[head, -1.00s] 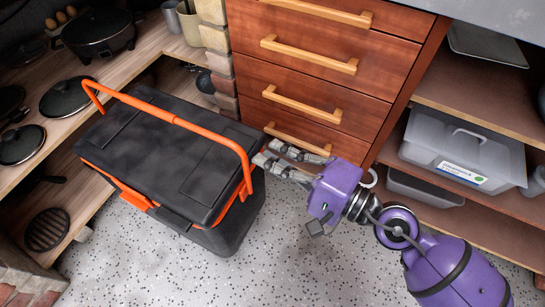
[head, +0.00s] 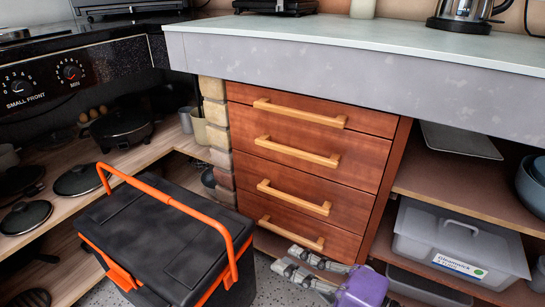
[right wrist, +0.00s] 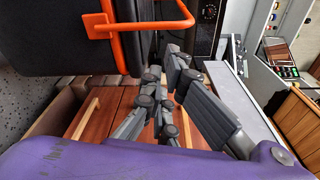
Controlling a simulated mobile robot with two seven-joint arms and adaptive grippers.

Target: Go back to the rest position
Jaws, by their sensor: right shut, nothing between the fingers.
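My right gripper (head: 285,261) is at the bottom edge of the head view, shut and empty. It is in front of the wooden drawer unit (head: 310,150), just below the lowest drawer handle in the picture, and to the right of the black toolbox (head: 150,240). I cannot tell whether the fingers touch anything. My left gripper is in neither view.
A grey countertop (head: 370,75) overhangs the drawers, which look closed. Open shelves at right hold a clear plastic box (head: 440,235) and a dark bowl (head: 535,185). Shelves at left hold pans and lids (head: 77,180). A stove (head: 80,75) stands at upper left.

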